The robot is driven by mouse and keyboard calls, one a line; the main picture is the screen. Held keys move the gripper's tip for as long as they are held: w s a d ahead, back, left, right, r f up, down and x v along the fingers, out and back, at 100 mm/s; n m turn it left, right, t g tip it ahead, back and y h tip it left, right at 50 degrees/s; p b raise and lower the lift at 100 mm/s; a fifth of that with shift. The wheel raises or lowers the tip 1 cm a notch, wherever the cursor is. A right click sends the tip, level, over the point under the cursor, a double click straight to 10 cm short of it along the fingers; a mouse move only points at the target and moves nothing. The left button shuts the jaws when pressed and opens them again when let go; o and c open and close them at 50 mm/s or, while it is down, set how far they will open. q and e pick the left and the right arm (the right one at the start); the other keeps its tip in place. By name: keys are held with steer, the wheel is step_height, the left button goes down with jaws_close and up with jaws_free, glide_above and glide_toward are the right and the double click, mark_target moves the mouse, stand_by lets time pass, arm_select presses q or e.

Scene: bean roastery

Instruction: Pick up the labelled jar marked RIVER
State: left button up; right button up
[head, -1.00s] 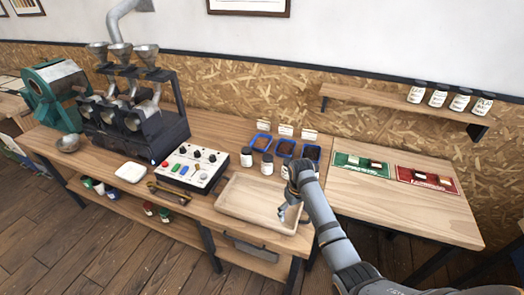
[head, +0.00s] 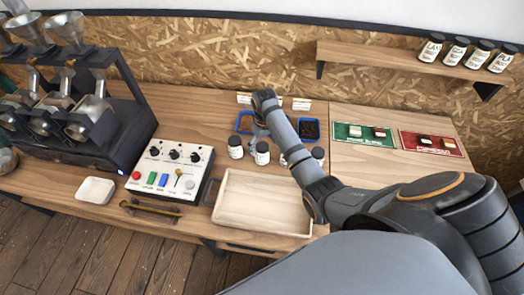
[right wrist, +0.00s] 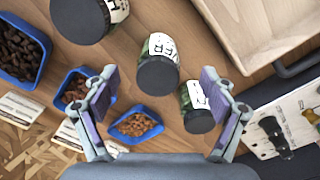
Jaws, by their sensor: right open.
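Several small jars with black lids and white labels stand on the bench behind the wooden tray. In the right wrist view, the middle jar (right wrist: 158,72) has a label whose visible letters end in "VER"; the rest is hidden. It also shows in the head view (head: 262,154). A second jar (right wrist: 198,108) is close beside it on the right, and a larger-looking one (right wrist: 80,18) is at upper left; their labels are not fully readable. My right gripper (right wrist: 158,82) is open and empty, with the middle jar seen between its fingers. My left gripper is out of view.
Blue bins of beans (head: 308,130) stand behind the jars. The wooden tray (head: 265,222) is in front, the control panel (head: 172,168) at left. A wall shelf (head: 400,60) at upper right holds several more jars. Green (head: 364,136) and red (head: 431,144) mats lie at right.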

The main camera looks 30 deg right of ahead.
mark_target(262, 146)
steer(key=shift+w+f, duration=0.25)
steer(key=shift+f, duration=0.3)
steer(key=shift+w+f, duration=0.25)
steer(key=shift+f, duration=0.3)
step_height(262, 146, down, 2)
steer(key=shift+w+p, duration=0.1)
steer(key=shift+p, duration=0.4)
step_height(262, 146, down, 3)
steer(key=shift+f, duration=0.1)
steer(key=shift+w, duration=0.1)
steer(key=c, duration=0.4)
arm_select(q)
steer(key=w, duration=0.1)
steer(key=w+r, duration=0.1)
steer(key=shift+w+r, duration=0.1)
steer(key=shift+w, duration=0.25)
arm_select(e)
steer(key=c, duration=1)
